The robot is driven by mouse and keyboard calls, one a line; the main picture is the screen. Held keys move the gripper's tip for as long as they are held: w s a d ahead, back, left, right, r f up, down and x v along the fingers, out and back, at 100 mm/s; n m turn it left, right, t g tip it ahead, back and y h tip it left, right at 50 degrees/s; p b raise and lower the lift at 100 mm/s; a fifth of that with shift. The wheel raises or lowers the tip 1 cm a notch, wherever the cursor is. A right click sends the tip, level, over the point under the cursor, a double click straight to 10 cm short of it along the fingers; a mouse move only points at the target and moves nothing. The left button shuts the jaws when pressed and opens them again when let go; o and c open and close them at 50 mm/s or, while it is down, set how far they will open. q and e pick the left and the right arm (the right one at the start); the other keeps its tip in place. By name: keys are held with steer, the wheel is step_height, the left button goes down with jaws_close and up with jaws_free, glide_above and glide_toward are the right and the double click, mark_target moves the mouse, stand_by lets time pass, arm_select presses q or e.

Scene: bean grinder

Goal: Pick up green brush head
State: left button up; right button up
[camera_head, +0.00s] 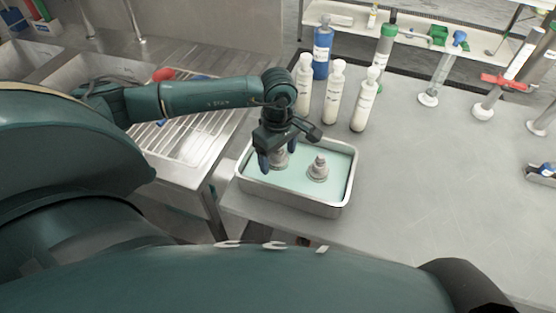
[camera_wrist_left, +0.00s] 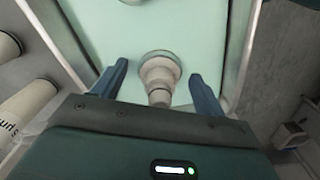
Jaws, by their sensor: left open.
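No part that is plainly a green brush head shows. A metal tray (camera_head: 345,192) with a pale green inside holds two stepped grey-white pieces. One piece (camera_head: 319,170) stands upright in the tray's right half. The other piece (camera_head: 281,160) is partly hidden by my left gripper (camera_head: 277,158). In the left wrist view my left gripper (camera_wrist_left: 158,72) is open, with one blue finger on each side of a grey-white stepped piece (camera_wrist_left: 158,75). The fingers appear apart from it. A small green object (camera_head: 438,35) lies on the far shelf. My right gripper is not in view.
White-capped bottles (camera_head: 334,95) and a blue bottle (camera_head: 322,48) stand close behind the tray. Cylinders on stands (camera_head: 435,75) are farther right. A sink with a wire rack (camera_head: 180,145) is left. The grey table (camera_head: 430,180) right of the tray is clear.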

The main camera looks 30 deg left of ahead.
arm_select(q)
steer(key=c, duration=1.1)
steer(key=shift+o, duration=0.2)
steer(key=shift+r, duration=0.1)
